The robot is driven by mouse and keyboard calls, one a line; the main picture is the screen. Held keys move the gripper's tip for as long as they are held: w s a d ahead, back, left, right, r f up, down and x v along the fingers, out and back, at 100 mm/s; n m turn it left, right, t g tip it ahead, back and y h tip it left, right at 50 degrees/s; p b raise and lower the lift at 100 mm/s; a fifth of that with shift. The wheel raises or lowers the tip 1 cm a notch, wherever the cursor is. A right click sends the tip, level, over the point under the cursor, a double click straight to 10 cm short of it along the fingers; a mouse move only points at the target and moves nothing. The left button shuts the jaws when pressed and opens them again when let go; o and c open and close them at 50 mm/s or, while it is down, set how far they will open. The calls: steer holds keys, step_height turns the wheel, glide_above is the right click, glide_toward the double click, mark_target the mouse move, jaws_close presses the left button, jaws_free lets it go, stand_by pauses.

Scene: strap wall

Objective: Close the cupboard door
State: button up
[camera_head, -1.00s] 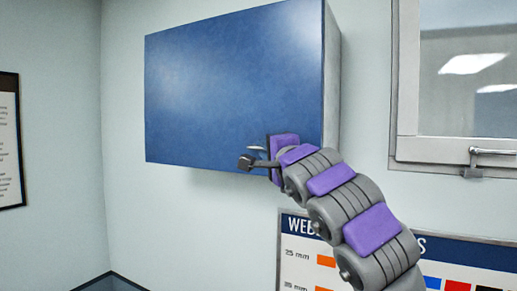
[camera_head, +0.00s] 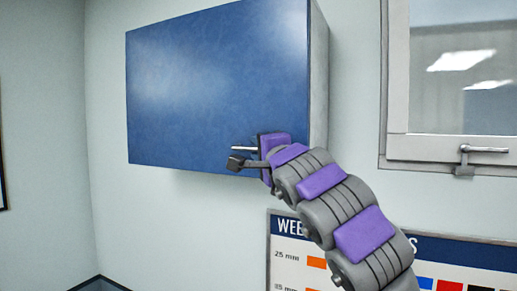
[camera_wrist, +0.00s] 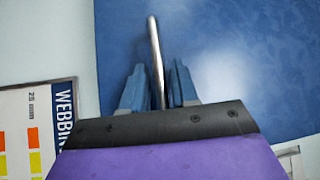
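The cupboard's blue door (camera_head: 215,85) fills the front of the wall cupboard in the head view. It looks flat against the pale cupboard body (camera_head: 318,85), with no clear gap along its right edge. A thin metal bar handle (camera_wrist: 156,60) stands out from the door in the wrist view. My gripper (camera_wrist: 158,85) has its two blue-grey fingers on either side of the bar, with small gaps beside it, so it looks open around the handle. In the head view my gripper (camera_head: 240,156) is at the door's lower right corner.
A window (camera_head: 455,80) with a metal latch (camera_head: 465,155) is to the right of the cupboard. A webbing chart (camera_head: 285,255) hangs on the wall below, behind my arm.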

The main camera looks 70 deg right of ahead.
steer(key=shift+f, duration=0.1)
stand_by(0.3)
steer(key=v, duration=1.7)
steer(key=shift+s, duration=0.25)
steer(key=shift+a, duration=0.15)
